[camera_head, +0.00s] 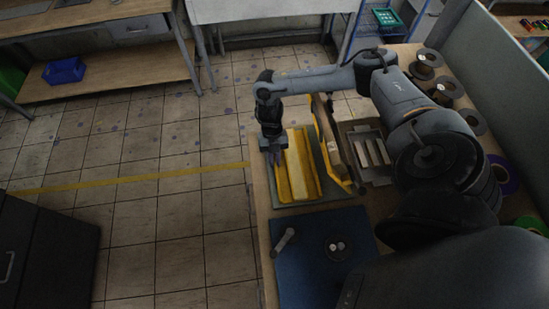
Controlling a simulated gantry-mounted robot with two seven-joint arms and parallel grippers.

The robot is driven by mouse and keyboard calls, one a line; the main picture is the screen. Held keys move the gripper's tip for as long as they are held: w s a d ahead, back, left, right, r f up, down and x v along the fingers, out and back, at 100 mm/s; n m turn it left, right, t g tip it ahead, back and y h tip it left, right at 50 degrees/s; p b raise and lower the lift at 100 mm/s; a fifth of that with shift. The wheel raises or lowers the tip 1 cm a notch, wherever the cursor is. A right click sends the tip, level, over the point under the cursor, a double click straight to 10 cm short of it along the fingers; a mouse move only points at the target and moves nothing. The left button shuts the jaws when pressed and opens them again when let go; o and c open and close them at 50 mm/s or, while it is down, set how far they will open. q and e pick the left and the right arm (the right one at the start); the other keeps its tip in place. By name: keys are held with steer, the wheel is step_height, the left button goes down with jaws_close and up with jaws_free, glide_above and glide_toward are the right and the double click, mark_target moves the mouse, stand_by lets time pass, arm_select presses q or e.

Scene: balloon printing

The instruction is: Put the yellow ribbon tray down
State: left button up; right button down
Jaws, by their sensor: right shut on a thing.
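The yellow ribbon tray (312,165) is a long yellow trough with a paler inside, over a grey-green board (311,197) on the wooden table. I cannot tell whether it touches the board. My right gripper (276,158) points down at the tray's left edge and is shut on that edge. The fingertips are partly hidden by the gripper's own body. My left gripper is not in view.
A yellow-edged frame (333,146) and a grey slotted holder (372,153) stand right of the tray. A blue mat (310,262) with a small cylinder (284,241) and a dark round piece (337,248) lies in front. Several spools (427,64) line the right side.

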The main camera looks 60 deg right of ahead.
steer(key=shift+f, duration=0.2)
steer(key=c, duration=1.2)
jaws_free()
steer(key=shift+r, duration=0.1)
steer(key=shift+o, duration=0.2)
steer(key=shift+r, duration=0.1)
steer(key=shift+w+d+r, duration=0.15)
steer(key=shift+r, duration=0.3)
steer(key=v, duration=0.4)
steer(key=shift+w+r, duration=0.1)
steer(key=shift+r, duration=0.1)
steer(key=p+v, duration=0.2)
steer(key=v, duration=0.4)
steer(key=shift+d+r+p, duration=0.15)
steer(key=shift+r+p, duration=0.15)
